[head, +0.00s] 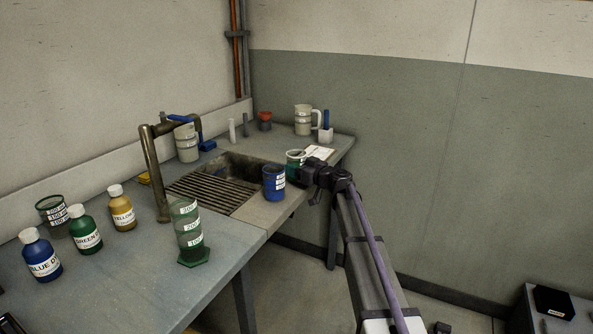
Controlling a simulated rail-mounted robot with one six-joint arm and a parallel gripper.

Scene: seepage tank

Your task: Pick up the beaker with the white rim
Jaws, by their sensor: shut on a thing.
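The beaker with the white rim (294,157) is small and greenish with a white label. It shows at the right of the sink, just behind my gripper's tip. My gripper (297,171) reaches in from the right and is shut on this beaker. The gripper hides the beaker's lower part, so I cannot tell whether it touches the counter. A blue beaker (274,184) with white labels stands upright at the sink's front right corner, close to the left of my gripper.
The sink (215,188) has a grate and a tap (152,170). A green measuring cylinder (189,230) and several dye bottles stand at the left.

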